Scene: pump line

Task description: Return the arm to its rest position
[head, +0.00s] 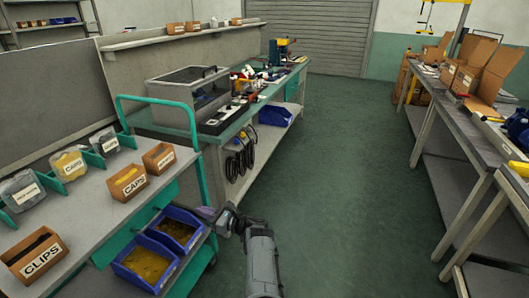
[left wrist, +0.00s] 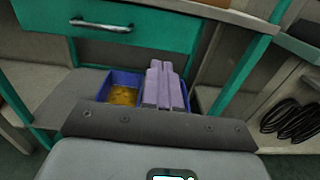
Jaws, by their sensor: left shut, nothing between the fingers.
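My left arm (head: 260,258) comes up from the bottom middle of the head view. Its left gripper (head: 205,212) points left, towards the cart's lower shelf, and looks to be beside or over the edge of the rear blue bin (head: 180,230). In the left wrist view the left gripper (left wrist: 160,66) has its pale purple fingers pressed together, with nothing between them. Behind them is a blue bin with yellowish contents (left wrist: 123,96). The fingers hide part of the bins. I cannot tell whether they touch one. My right gripper is in neither view.
The cart (head: 97,205) carries boxes labelled CLIPS (head: 36,258) and CAPS (head: 128,184). A front blue bin (head: 147,264) sits low on it. A green workbench (head: 225,130) with hanging black cables (head: 240,160) stands behind. The floor (head: 340,190) to the right is clear up to the right-hand tables (head: 465,135).

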